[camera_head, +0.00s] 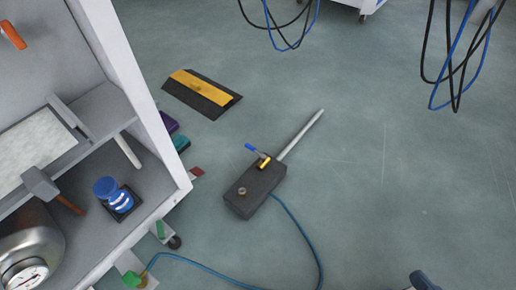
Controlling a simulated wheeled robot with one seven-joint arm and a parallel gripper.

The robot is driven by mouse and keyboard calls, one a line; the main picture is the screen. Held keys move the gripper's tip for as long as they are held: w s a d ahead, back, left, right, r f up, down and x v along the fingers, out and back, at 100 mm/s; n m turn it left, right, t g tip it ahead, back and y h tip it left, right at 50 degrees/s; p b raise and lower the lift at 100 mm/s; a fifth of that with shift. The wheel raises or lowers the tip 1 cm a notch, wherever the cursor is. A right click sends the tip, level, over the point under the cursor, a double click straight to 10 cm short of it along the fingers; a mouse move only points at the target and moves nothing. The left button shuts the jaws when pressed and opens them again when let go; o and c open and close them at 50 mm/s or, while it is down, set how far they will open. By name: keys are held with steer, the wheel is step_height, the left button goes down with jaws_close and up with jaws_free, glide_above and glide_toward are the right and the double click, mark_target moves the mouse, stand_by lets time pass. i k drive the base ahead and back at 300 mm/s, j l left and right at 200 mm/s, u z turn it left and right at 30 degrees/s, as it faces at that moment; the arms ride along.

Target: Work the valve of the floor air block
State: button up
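The floor air block (253,192) is a dark box lying on the floor near the middle of the head view. Its valve has a brass body and a blue lever handle (251,148) on the block's far end, with the handle angled up to the left. A grey rod or pipe (301,135) runs from the block's far end up to the right. A blue hose (316,247) leaves its near right side and curves left. My gripper is not clearly seen; a dark blue-grey part at the bottom right edge cannot be identified.
A white shelf cart (128,77) with a hammer (45,187), a blue-capped jar (112,195) and a gauge tank (27,262) stands at left. A black-yellow ramp (201,92) lies behind. Cables (462,60) hang at the top right. The floor right of the block is clear.

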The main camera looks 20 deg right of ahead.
mark_target(254, 150)
steer(key=i+l+z, duration=0.35)
steer(key=i+z, duration=0.3)
steer(key=i+l+z, duration=0.45)
steer(key=i+z, duration=0.25)
steer(key=i+l+z, duration=0.1)
steer(key=z, duration=0.25)
steer(key=i+l+u, duration=0.1)
steer(key=i+u, duration=0.2)
steer(key=i, duration=0.2)
steer(key=i+l+u, duration=0.3)
steer(key=i, duration=0.2)
steer(key=i+j+u, duration=0.15)
steer(key=u, duration=0.35)
steer(key=i+u, duration=0.65)
steer(key=u, duration=0.35)
steer(key=i+l+u, duration=0.25)
steer(key=u, duration=0.2)
steer(key=i+l+u, duration=0.15)
steer(key=u, duration=0.35)
steer(key=i+l+u, duration=0.25)
steer(key=u, duration=0.2)
steer(key=i+l+u, duration=0.25)
steer(key=u, duration=0.25)
steer(key=i+l+u, duration=0.1)
steer(key=l+u, duration=0.35)
steer(key=i+l+u, duration=0.4)
steer(key=l, duration=0.2)
steer(key=k, duration=0.1)
